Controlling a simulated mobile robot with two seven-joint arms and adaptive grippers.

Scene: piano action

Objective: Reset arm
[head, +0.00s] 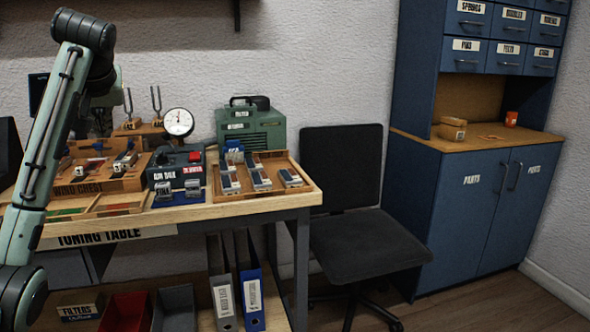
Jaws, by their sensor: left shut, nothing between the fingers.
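My left arm (52,140) rises along the left edge, bends at a dark joint near the top and folds back down. My left gripper (81,127) is a small dark shape behind the arm link, mostly hidden. It is shut with nothing held, apart from the parts on the table. My right gripper is out of view.
A green case (250,128) stands at the table's back. A black chair (350,240) is right of the table, before a blue cabinet (485,215). Binders (250,290) and bins (127,312) fill the lower shelf. Floor shows at lower right.

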